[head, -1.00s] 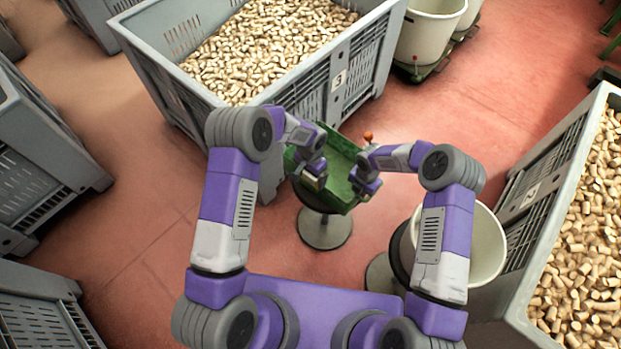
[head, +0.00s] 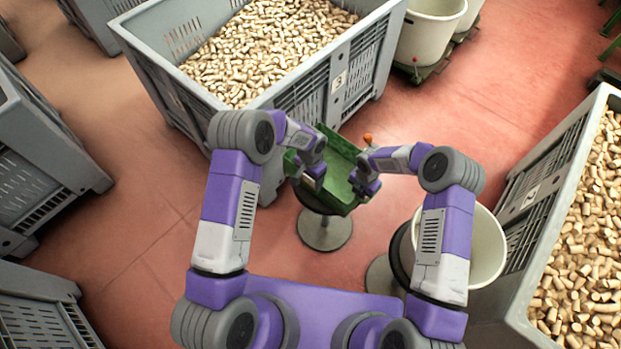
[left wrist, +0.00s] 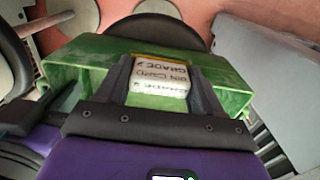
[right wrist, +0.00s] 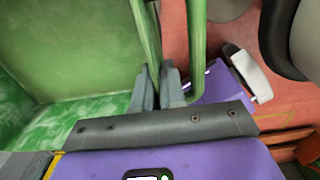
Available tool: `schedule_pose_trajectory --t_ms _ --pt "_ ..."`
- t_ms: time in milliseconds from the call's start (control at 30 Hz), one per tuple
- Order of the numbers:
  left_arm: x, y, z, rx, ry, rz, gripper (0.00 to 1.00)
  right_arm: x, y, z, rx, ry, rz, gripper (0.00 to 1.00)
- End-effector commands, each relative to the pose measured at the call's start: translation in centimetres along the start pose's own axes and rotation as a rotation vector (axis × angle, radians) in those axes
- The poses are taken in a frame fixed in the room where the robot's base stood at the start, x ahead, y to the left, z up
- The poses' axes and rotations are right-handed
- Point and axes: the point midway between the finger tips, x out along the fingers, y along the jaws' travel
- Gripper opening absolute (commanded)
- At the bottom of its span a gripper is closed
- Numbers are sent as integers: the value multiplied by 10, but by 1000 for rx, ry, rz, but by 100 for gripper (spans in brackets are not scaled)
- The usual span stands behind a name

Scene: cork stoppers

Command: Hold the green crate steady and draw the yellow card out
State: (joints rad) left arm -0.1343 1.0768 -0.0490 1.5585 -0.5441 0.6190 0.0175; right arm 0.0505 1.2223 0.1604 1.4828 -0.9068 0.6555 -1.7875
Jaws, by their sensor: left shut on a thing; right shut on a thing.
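The green crate (head: 343,155) stands tilted in the head view on a round-based stand, between my two grippers. My left gripper (head: 313,181) is at its left end. In the left wrist view its fingers flank a pale card (left wrist: 160,78) with upside-down lettering and a yellow upper edge, in front of the crate's green end (left wrist: 85,68). My left gripper is shut on this card. My right gripper (head: 365,185) is at the crate's right side. In the right wrist view it is shut on the crate's thin green wall (right wrist: 148,40). The card cannot be made out clearly in the head view.
A large grey bin (head: 340,85) full of corks stands just behind the crate. Another cork-filled grey bin (head: 530,190) is at the right. A pale bucket (head: 487,245) stands near my right arm. The stand's round base (head: 325,232) rests on open red floor.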

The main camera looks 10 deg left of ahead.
Motion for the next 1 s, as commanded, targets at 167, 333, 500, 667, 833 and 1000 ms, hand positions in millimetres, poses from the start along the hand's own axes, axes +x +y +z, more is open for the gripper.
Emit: schedule_pose_trajectory --t_ms 167,333,500,667,833,1000 --pt "-26 0 -1 0 6 -2 38 0 0 0 0 -1 1 0" --pt "-62 0 -1 1 5 -1 38 0 0 0 0 -1 1 0" --pt "-88 0 -1 -1 3 -1 38 0 0 0 0 -1 1 0" --pt "-98 0 0 1 2 0 38 0 0 0 0 -1 1 0" --pt "-99 0 0 1 1 0 38 0 0 0 0 -1 1 0" --pt "-99 0 0 1 1 0 38 0 0 0 0 -1 1 25"
